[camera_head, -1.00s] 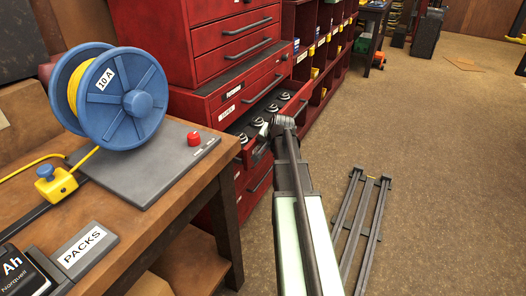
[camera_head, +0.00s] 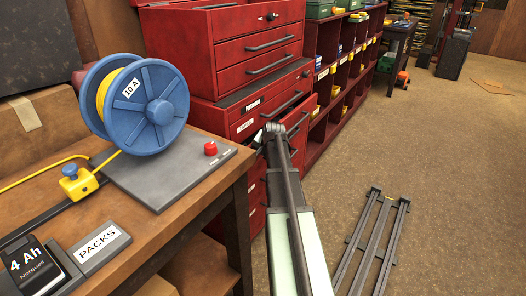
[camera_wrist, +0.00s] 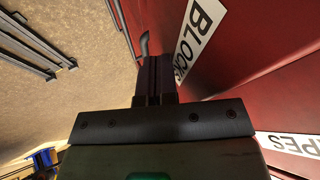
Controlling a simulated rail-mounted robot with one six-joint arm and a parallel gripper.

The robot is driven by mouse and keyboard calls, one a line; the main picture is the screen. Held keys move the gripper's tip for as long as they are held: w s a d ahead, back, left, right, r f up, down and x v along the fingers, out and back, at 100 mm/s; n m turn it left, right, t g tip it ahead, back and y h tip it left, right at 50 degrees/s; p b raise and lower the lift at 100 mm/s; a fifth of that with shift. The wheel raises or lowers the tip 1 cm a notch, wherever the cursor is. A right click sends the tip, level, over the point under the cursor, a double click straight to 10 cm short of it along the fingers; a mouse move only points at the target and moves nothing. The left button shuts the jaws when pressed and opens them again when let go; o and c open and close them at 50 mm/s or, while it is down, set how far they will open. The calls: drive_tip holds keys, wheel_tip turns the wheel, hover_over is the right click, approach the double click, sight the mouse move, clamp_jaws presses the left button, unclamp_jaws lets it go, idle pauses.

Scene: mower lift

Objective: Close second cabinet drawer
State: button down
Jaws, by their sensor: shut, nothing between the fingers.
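The red cabinet (camera_head: 225,112) stands beyond the workbench in the head view. Its second drawer (camera_head: 299,125) sticks out a little past the cabinet face, with its front partly hidden behind my arm. The drawer's inside is no longer visible from here. My gripper (camera_head: 272,128) is shut and empty, at the drawer front; I cannot tell whether it touches. In the wrist view, the shut fingers (camera_wrist: 154,75) point along a red front with a white "BLOCKS" label (camera_wrist: 199,37). A second label, partly cut off, shows at the right edge.
The wooden workbench (camera_head: 195,213) at the left carries a blue cable reel (camera_head: 158,108) on a grey plate and a "PACKS" holder (camera_head: 101,246). Red shelving (camera_head: 345,88) continues beyond the cabinet. A dark rail frame (camera_head: 371,240) lies on the floor at right. Open floor surrounds it.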

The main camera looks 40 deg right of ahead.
drive_tip(key=s+a+r+p, duration=0.1)
drive_tip(key=s+r+p, duration=0.7)
drive_tip(key=s, duration=0.1)
drive_tip(key=s+d+f+m+t+y+b, duration=0.1)
drive_tip(key=s+f+m+t+y+b, duration=0.3)
drive_tip(key=f+b, duration=0.7)
drive_tip(key=s+d+f+m+t+h+b, duration=0.1)
drive_tip(key=s+d+f+m+b, duration=0.15)
drive_tip(key=f+m+b, duration=0.75)
drive_tip(key=a+r+m+t+y+b, duration=0.1)
drive_tip(key=a+r+m+t+y, duration=0.15)
drive_tip(key=r, duration=0.35)
drive_tip(key=a+r+m+t+y+b, duration=0.1)
drive_tip(key=a+r+m+t+y, duration=0.15)
drive_tip(key=r, duration=0.35)
drive_tip(key=x, duration=1.3)
drive_tip(key=shift+w+d+t, duration=0.2)
drive_tip(key=shift+w+t, duration=0.1)
drive_tip(key=shift+w, duration=0.2)
